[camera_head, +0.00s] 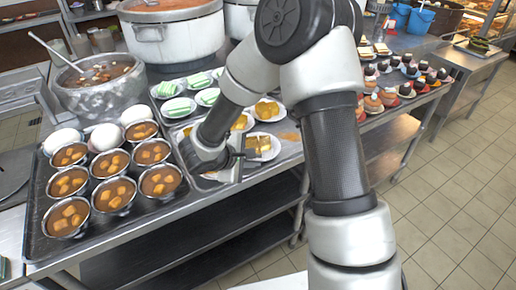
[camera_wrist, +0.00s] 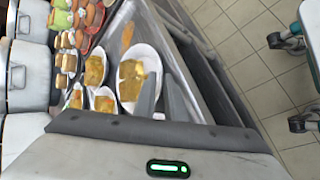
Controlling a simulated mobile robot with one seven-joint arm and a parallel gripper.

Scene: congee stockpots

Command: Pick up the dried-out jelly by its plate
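A white plate (camera_wrist: 124,98) with a dull yellow-brown piece of jelly (camera_wrist: 132,80) lies nearest my gripper in the wrist view. The jelly looks darker than its neighbours, and it also appears in the head view (camera_head: 257,145). My gripper (camera_wrist: 163,78) is at the plate's near edge, its two grey fingers apart. One finger overlaps the plate in the picture; whether it touches the rim cannot be told. In the head view my gripper (camera_head: 240,160) is low over the tray's front edge, beside this plate.
Other plates of yellow jelly (camera_head: 267,110) stand behind on the same tray, with green-and-white slices (camera_head: 178,107) further back. Bowls of brown dessert (camera_head: 115,193) crowd the left tray. Large pots (camera_head: 175,38) stand behind. Small cakes (camera_head: 407,88) line the right.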

